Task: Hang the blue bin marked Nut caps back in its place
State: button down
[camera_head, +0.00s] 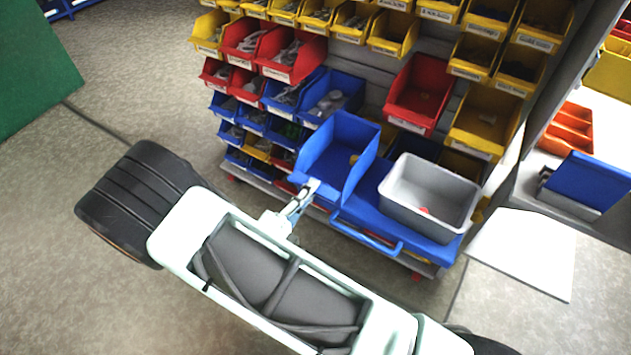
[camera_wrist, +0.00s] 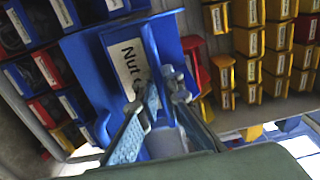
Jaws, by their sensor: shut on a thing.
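The blue bin marked Nut caps (camera_head: 353,142) is held by my gripper (camera_head: 307,190) at its near lower edge, in front of the rack. In the wrist view the bin (camera_wrist: 165,42) fills the middle, and its white label reads "Nut c", the rest hidden by the fingers. My gripper (camera_wrist: 166,95) is shut on the bin's label side. The bin is tilted in the head view and looks nearly empty. I cannot tell whether it touches the blue tray below. The rack (camera_head: 375,65) behind carries rows of yellow, red and blue bins.
A grey tub (camera_head: 428,196) with a small red thing inside stands on the blue tray top (camera_head: 385,225), close right of the held bin. A red bin (camera_head: 419,92) hangs above it. Orange and blue bins (camera_head: 588,182) lie at the right. The floor at left is open.

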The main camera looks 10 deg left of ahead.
jog(key=v, duration=0.8)
jog(key=shift+s+p, duration=0.15)
jog(key=shift+p, duration=0.25)
dwell(0.9)
